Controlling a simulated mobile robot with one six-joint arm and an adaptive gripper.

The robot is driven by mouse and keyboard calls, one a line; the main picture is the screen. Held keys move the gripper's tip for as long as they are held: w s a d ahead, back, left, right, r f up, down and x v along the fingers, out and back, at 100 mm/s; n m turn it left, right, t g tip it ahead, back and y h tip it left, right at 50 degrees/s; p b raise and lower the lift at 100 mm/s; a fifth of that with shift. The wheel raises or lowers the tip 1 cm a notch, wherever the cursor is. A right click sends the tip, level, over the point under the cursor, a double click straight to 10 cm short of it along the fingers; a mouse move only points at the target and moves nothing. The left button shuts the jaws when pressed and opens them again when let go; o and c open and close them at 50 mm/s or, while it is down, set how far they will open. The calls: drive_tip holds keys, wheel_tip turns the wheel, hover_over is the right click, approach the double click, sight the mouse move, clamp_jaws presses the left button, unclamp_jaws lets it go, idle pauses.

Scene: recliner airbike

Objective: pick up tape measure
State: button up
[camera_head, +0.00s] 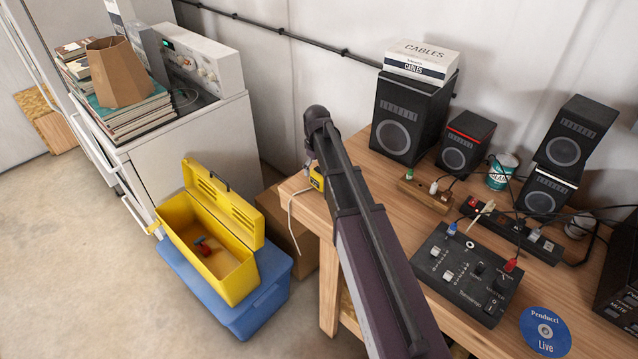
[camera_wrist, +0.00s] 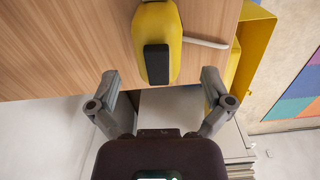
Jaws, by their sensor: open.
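The tape measure (camera_head: 317,178) is yellow with black and sits at the left end of the wooden workbench (camera_head: 410,212); my arm hides part of it in the head view. In the wrist view the tape measure (camera_wrist: 174,22) is at the top centre, its rounded yellow body bearing a black strip. My gripper (camera_wrist: 161,84) is open and empty, with one finger to each side and slightly below the tape measure in the picture. The fingers do not appear to touch it. The gripper's fingers are hidden in the head view.
A white strip (camera_wrist: 207,42) lies beside the tape measure. An open yellow toolbox (camera_head: 213,276) on a blue bin (camera_head: 273,285) is below the bench's left end.

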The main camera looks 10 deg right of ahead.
drive_tip(key=shift+f+b, duration=1.6)
drive_tip(key=shift+f, duration=0.25)
clamp_jaws()
